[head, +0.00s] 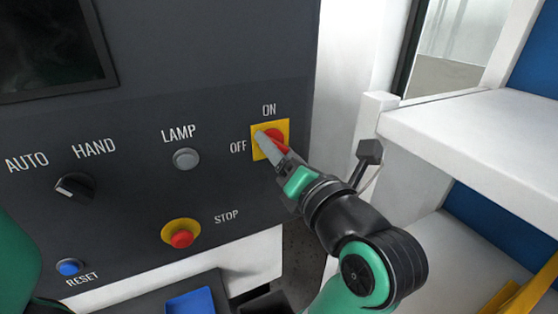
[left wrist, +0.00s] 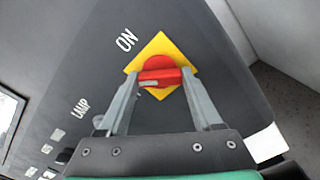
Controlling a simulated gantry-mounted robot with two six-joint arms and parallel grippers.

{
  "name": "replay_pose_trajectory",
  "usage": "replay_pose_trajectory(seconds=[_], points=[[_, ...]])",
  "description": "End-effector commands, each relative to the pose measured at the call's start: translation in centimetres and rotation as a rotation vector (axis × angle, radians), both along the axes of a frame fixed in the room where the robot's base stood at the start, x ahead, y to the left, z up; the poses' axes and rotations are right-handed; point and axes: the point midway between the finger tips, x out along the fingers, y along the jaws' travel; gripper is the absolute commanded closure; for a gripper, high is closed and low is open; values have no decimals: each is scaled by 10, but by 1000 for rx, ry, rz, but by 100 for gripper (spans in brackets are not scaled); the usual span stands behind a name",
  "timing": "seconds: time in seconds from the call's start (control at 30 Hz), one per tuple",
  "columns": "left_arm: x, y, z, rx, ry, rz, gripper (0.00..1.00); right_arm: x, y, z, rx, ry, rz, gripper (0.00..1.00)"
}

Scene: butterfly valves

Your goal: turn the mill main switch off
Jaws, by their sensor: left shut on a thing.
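The mill main switch is a red rotary handle (left wrist: 160,77) on a yellow square plate (head: 257,147). ON is printed above the plate and OFF to its left in the head view. My left gripper (head: 264,141) reaches the switch from the lower right and covers part of it. In the left wrist view, its two fingers (left wrist: 160,100) are at either end of the red handle, shut on it. The handle appears diagonal to the plate's edges, between the ON and OFF directions. My right gripper is not in view.
On the dark panel are a grey LAMP button (head: 186,159), a red STOP button (head: 181,239) on yellow, a black AUTO/HAND knob (head: 75,187) and a blue RESET button (head: 69,267). A white shelf (head: 470,125) stands to the right. A blue tray (head: 190,303) lies below.

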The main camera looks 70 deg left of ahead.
Motion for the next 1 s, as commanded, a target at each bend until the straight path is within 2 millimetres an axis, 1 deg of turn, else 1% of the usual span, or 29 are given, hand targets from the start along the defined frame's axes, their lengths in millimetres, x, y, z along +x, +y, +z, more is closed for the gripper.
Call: replay_pose_trajectory(seconds=[0.03, 0.1, 0.5, 0.7, 1.0], points=[[0, 0, -4, 5, -44, -1, 90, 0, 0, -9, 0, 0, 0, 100], [0, 0, -4, 11, -109, 0, 90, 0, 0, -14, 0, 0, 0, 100], [0, 0, -2, 49, -464, -1, 90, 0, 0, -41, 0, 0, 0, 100], [0, 0, -1, 63, -592, -1, 90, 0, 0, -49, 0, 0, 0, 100], [0, 0, 0, 73, -686, -1, 90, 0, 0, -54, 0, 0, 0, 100]])
